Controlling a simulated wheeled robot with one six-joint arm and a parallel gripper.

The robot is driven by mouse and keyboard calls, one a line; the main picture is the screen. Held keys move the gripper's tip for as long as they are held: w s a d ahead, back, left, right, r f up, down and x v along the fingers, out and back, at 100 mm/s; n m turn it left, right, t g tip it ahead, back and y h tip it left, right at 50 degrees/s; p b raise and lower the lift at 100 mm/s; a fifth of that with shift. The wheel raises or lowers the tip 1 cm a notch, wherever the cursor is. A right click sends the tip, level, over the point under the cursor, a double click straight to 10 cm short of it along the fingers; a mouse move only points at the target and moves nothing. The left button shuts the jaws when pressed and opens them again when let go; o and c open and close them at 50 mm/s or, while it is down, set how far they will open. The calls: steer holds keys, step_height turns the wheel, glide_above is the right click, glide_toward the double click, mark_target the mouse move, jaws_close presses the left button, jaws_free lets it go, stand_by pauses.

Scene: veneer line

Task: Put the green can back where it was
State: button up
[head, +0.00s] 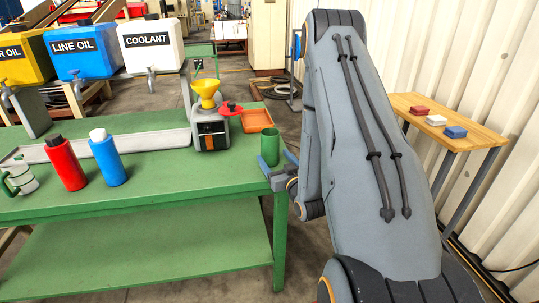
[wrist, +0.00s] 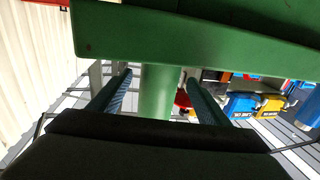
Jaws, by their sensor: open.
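The green can (head: 269,146) stands upright at the right end of the green table (head: 150,190), close to its edge. My gripper (head: 282,165) is at the can, on its right side. In the wrist view, which looks upside down, the can (wrist: 162,92) is between the two fingers of my gripper (wrist: 160,92). The fingers are open, with a gap showing on each side of the can. The can's base meets the table edge in that view.
A wooden table (head: 480,140) with small blocks stands at right. Table room is clear left of the can.

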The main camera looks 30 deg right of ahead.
mark_target(274, 157)
steer(key=shift+s+a+b, duration=0.2)
steer(key=shift+s+b, duration=0.25)
steer(key=shift+s, duration=1.8)
